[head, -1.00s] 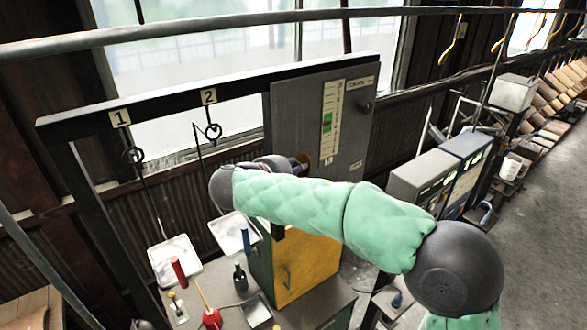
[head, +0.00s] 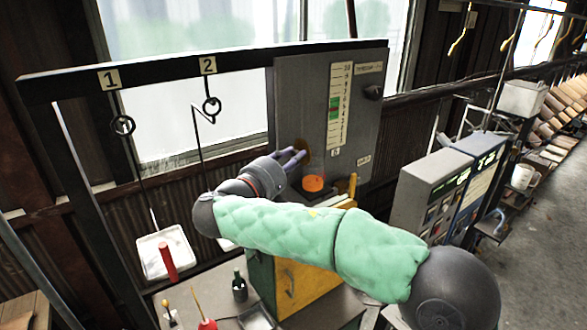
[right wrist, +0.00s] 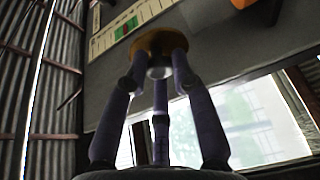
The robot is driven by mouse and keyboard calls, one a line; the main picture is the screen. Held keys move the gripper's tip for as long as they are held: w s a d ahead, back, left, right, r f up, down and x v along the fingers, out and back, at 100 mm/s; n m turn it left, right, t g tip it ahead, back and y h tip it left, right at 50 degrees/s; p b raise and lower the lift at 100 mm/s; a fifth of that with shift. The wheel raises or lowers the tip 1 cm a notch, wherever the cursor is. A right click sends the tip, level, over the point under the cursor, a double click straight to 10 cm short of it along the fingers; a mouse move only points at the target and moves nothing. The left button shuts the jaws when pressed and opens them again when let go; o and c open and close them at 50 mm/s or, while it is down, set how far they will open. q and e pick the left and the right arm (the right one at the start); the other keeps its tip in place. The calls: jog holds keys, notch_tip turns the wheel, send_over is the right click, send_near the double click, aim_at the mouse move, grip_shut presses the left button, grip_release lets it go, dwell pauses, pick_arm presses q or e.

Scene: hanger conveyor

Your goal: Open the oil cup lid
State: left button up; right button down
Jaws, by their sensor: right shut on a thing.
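My right gripper (head: 296,157) has dark purple fingers and is raised in front of the grey panel. In the right wrist view its fingers (right wrist: 158,66) are closed around a round brass-brown lid (right wrist: 158,42). The lid also shows as a brown disc at the fingertips in the head view (head: 301,145). Below and right of the fingers is the round oil cup (head: 313,183), with a bright orange top face. The lid is apart from the cup. My left gripper is in neither current view.
The grey panel (head: 355,120) with a scale stands close behind the gripper. A yellow cabinet (head: 300,287) stands below my right arm. Numbered hooks hold hanging trays (head: 160,268) at left. Bottles (head: 239,287) stand on the bench. Control boxes (head: 425,190) are at right.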

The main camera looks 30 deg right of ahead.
jog(key=shift+a+f, duration=0.1)
dwell(0.3)
jog(key=c, duration=1)
grip_release()
jog(key=v, duration=1.2)
jog(key=shift+a+f, duration=0.1)
jog(key=shift+f, duration=0.05)
